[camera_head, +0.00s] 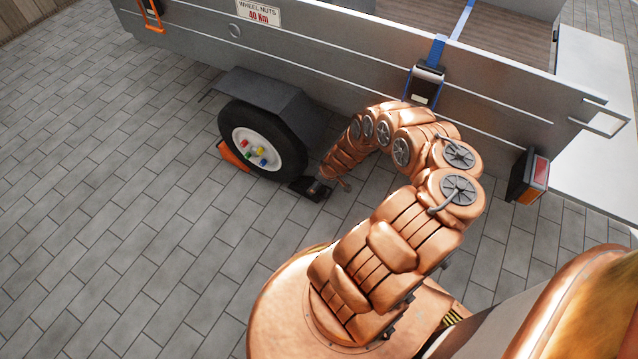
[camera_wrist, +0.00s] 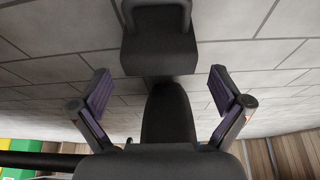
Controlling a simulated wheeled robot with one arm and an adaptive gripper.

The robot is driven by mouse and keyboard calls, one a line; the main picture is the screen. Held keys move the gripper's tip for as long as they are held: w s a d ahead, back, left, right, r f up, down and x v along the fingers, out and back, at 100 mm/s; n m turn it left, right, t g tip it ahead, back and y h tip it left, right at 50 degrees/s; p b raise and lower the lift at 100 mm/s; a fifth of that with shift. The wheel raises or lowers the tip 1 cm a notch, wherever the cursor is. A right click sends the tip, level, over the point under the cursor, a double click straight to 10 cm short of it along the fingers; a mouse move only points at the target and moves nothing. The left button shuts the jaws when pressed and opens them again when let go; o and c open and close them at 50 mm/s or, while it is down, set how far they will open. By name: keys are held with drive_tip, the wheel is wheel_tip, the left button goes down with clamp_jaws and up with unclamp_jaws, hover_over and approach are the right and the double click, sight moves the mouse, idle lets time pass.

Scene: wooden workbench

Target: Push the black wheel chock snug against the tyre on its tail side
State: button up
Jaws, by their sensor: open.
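The tyre (camera_head: 289,155) stands on the paving under the trailer's side, with a white rim and coloured wheel nuts. The black wheel chock (camera_head: 308,193) lies on the ground to its right, on the tail side, close to the tyre's foot. I cannot tell whether they touch. My gripper (camera_head: 322,184) is low at the chock and partly hides it. In the wrist view, my gripper (camera_wrist: 161,92) is open, its purple-padded fingers spread wide. A dark block with a loop handle, seemingly the chock (camera_wrist: 160,50), shows beyond the fingertips, apart from both pads.
An orange chock (camera_head: 235,156) sits at the tyre's left side. The mudguard (camera_head: 262,91) overhangs the tyre, and the grey trailer side (camera_head: 330,62) runs above my arm. A tail lamp (camera_head: 528,177) hangs at the right. The paving (camera_head: 130,230) at left and front is clear.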

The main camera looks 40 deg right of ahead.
sight(300, 186)
drive_tip(key=shift+b+x, duration=1.2)
drive_tip(key=shift+x, duration=1.45)
drive_tip(key=shift+c, duration=0.4)
drive_tip(key=c, duration=1.4)
drive_tip(key=shift+w, duration=0.1)
